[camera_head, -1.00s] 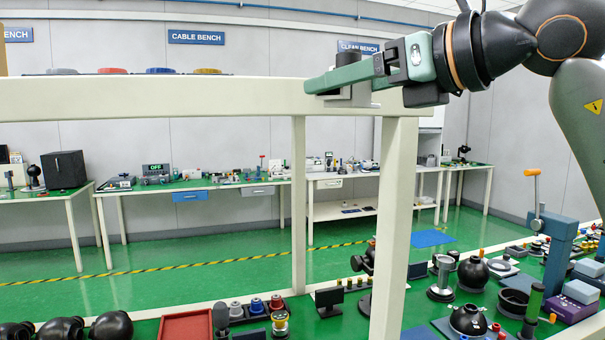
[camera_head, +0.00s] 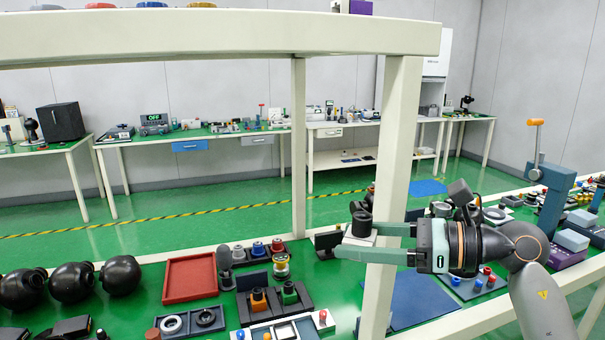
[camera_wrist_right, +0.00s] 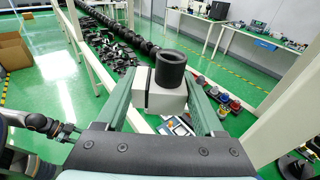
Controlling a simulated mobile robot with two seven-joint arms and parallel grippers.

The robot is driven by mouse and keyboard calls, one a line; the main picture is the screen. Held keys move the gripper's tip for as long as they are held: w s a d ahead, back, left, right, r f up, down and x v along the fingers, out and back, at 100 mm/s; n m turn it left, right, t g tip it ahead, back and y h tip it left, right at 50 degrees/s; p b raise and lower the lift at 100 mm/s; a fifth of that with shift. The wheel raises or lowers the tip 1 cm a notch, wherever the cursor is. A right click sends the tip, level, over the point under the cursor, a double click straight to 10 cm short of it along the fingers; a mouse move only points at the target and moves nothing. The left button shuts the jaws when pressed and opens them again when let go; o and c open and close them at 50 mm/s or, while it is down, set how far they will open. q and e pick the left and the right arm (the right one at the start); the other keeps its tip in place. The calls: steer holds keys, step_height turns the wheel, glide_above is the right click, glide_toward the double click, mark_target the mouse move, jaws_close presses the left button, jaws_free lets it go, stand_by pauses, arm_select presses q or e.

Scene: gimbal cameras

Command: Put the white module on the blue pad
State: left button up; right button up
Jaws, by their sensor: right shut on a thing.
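My right gripper (camera_head: 357,241) is shut on the white module, a pale block (camera_head: 360,238) with a black cylinder on top. It is held upright in the air above the bench, beside the cream frame post. In the right wrist view the module (camera_wrist_right: 160,98) sits between the two green fingers. A flat dark blue pad (camera_head: 418,298) lies on the green bench, below and to the right of the module; the post hides its left part. At the left of the right wrist view, part of what looks like my left arm shows; its jaws are unclear.
The cream post (camera_head: 396,140) and top beam (camera_head: 220,35) stand close to my right gripper. A red tray (camera_head: 190,297), black spheres (camera_head: 74,284) and small fixtures crowd the bench to the left. A blue press (camera_head: 552,198) stands at the right.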

steer(key=s+d+f+m+t+h, duration=0.1)
steer(key=s+d+f+t, duration=0.1)
steer(key=s+d+f, duration=0.3)
steer(key=s+d+f+m+t+h, duration=0.1)
steer(key=s+d+f, duration=0.5)
steer(key=f, duration=0.7)
steer(key=shift+s+m+t+p, duration=0.4)
steer(key=shift+s+m, duration=0.1)
steer(key=shift+s, duration=0.4)
steer(key=shift+d, duration=0.1)
